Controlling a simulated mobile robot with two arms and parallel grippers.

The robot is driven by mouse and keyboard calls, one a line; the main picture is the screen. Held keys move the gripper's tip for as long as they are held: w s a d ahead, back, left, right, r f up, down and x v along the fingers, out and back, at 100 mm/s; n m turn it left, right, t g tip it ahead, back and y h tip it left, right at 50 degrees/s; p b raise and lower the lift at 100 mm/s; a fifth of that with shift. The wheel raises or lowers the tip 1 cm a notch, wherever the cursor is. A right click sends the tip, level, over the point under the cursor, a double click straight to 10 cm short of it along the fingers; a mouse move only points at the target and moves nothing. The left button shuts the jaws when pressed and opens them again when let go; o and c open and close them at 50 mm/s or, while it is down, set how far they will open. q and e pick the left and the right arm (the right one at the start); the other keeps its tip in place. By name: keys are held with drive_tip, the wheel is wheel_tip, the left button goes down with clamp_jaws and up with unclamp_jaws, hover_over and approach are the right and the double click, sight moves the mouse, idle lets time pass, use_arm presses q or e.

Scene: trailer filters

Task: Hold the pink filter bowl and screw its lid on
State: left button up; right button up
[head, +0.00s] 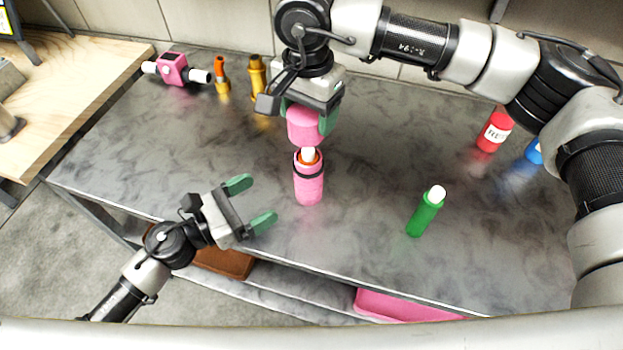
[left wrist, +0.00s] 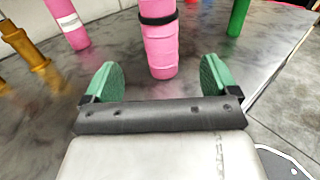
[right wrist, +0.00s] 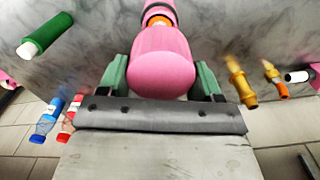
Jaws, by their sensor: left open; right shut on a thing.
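The pink filter bowl (head: 309,188) stands upright on the grey table, with a black band around it and an orange and white cartridge showing at its top. It also shows in the left wrist view (left wrist: 161,50). The pink lid (head: 303,124) is held above the bowl by my right gripper (head: 310,115), which is shut on it. In the right wrist view the lid (right wrist: 162,62) sits between the green fingers, in line with the bowl. A gap seems to show between them. My left gripper (head: 250,202) is open and empty, to the front left of the bowl, fingers pointing toward it.
A green bottle (head: 424,214) with a white cap stands right of the bowl. Red (head: 494,132) and blue (head: 534,152) bottles stand at the far right. Brass fittings (head: 257,78) and a pink filter head (head: 174,69) stand at the back left. The table's front middle is clear.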

sight(297, 178)
use_arm(q)
drive_tip(key=x, duration=1.2)
drive_tip(key=shift+w+d, duration=0.1)
use_arm(e)
drive_tip(key=shift+w+d, duration=0.1)
use_arm(q)
drive_tip(key=shift+c, duration=0.5)
drive_tip(key=c, duration=1.3)
use_arm(e)
drive_tip(key=shift+f, duration=2.5)
drive_tip(key=shift+f, duration=0.1)
drive_tip(key=shift+f, duration=0.8)
drive_tip(key=shift+f, duration=0.6)
